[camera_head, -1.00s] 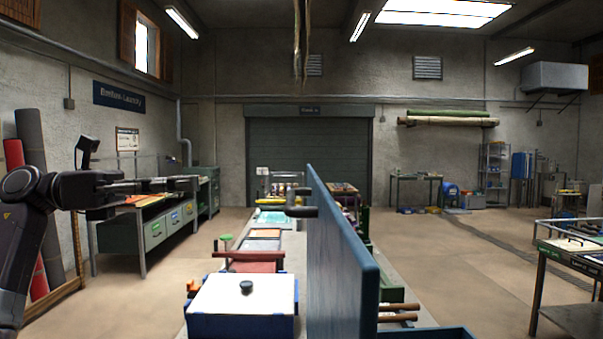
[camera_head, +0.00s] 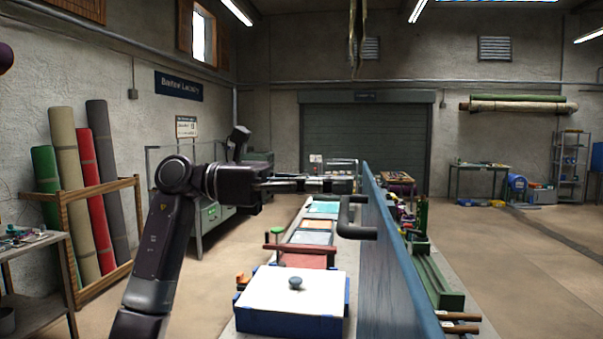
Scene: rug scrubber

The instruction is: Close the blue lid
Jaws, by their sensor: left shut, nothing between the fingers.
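The blue lid (camera_head: 385,265) stands open, upright on edge, seen nearly edge-on right of the middle. A dark bent handle (camera_head: 358,232) sticks out from its left face. My left gripper (camera_head: 326,184) comes in from the left, shut and empty, with its fingers pointing right. Its tips appear just left of the lid and a little above the handle in the picture. I see no clear contact with either; depth is hard to judge. The box that the lid belongs to is out of sight. My right gripper is not in view.
A white-topped blue box (camera_head: 292,292) with a knob sits left of the lid. A red-brown item (camera_head: 305,255) and trays lie behind it on the long bench. Green rails (camera_head: 438,278) lie right of the lid. Rolled rugs (camera_head: 68,165) stand at left.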

